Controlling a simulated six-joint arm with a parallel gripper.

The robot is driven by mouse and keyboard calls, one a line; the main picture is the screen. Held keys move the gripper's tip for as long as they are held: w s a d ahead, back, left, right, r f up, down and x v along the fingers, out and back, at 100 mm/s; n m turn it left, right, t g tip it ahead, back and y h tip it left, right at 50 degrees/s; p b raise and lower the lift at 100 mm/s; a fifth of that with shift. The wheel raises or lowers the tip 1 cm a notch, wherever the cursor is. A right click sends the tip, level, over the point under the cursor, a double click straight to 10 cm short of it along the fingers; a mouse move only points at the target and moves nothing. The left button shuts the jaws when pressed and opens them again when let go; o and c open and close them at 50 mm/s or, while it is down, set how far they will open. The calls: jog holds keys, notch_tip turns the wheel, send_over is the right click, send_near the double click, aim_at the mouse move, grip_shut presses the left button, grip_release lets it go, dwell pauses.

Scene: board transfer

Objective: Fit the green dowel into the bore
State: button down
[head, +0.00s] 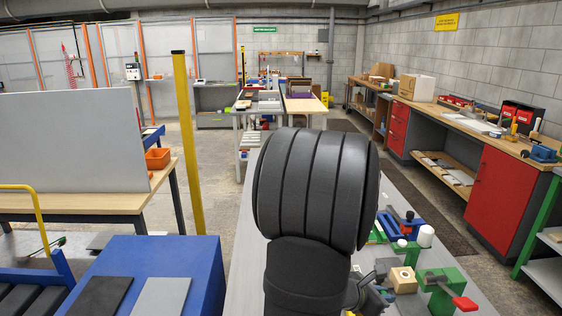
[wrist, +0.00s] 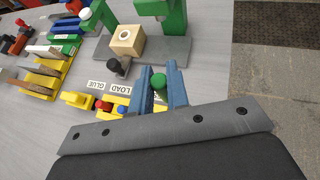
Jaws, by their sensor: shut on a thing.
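My gripper (wrist: 164,82) is shut on the green dowel (wrist: 159,82) in the wrist view. Its round end shows between the two blue fingers, and the rest of it is hidden. The wooden block with the bore (wrist: 127,40) sits on a grey plate (wrist: 170,50), ahead and to the left of the fingertips. The dowel is apart from the block. In the head view the block (head: 404,281) stands right of my arm, which hides most of my gripper.
Green clamps (wrist: 172,20) stand by the block; one has a red handle (head: 464,303). A black knob (wrist: 115,66) is near the block. Yellow holders (wrist: 76,100) with red and blue pegs sit by the GLUE and LOAD labels. The floor lies beyond the bench's right edge.

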jog(key=w+a+n+t+y, duration=0.3)
jog(key=w+a, duration=0.6)
jog(key=a, duration=0.5)
jog(key=w+a+n+t+y, duration=0.4)
jog(key=w+a+n, duration=0.3)
jog(key=a, duration=0.7)
jog(key=w, duration=0.2)
jog(key=shift+w+y, duration=0.3)
jog(key=shift+y, duration=0.1)
jog(key=n+y, duration=0.6)
send_over(125, 315)
jog(key=f, duration=0.5)
jog(key=shift+d+f, duration=0.15)
jog(key=shift+d, duration=0.1)
jog(key=shift+a+f, duration=0.1)
jog(key=shift+a, duration=0.05)
jog(key=shift+f, duration=2)
